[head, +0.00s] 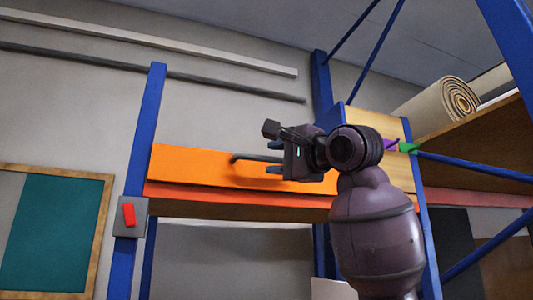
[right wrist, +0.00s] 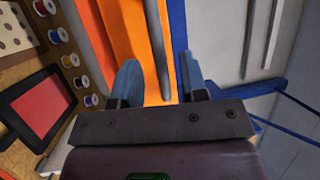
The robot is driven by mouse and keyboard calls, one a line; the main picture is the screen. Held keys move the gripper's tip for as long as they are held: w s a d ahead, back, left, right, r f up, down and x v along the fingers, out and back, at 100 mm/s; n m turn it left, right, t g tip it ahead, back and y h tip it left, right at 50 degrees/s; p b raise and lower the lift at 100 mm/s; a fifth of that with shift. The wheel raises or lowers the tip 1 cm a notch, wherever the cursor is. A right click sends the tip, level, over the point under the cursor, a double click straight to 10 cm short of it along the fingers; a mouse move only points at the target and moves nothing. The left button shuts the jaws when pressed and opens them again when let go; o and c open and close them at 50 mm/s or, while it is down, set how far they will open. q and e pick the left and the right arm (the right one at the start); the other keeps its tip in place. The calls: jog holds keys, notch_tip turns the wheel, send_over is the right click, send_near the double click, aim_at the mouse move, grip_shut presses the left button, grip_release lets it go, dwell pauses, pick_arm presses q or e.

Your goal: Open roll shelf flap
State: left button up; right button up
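The shelf flap (head: 190,165) is a flat orange panel set between blue posts, and it looks shut. A dark bar handle (head: 245,157) runs along its front. My right gripper (head: 272,157) is at the flap's right part, close to the handle. In the right wrist view, my right gripper's two blue-grey fingers (right wrist: 160,82) are spread apart. The handle (right wrist: 156,45) shows in the gap between them, with the orange flap (right wrist: 122,40) behind. I cannot tell whether a finger touches the handle. My left gripper is not in view.
A blue post (head: 143,150) with a red switch (head: 129,213) stands left of the flap. A rolled rug (head: 445,100) lies on a wooden shelf (head: 480,125) at right. In the right wrist view, thread spools (right wrist: 70,60) and a red panel (right wrist: 40,107) sit at left.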

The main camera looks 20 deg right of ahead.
aim_at(269, 159)
jog(key=shift+p+x, duration=0.4)
jog(key=shift+x, duration=1.25)
jog(key=shift+c, duration=0.3)
grip_shut()
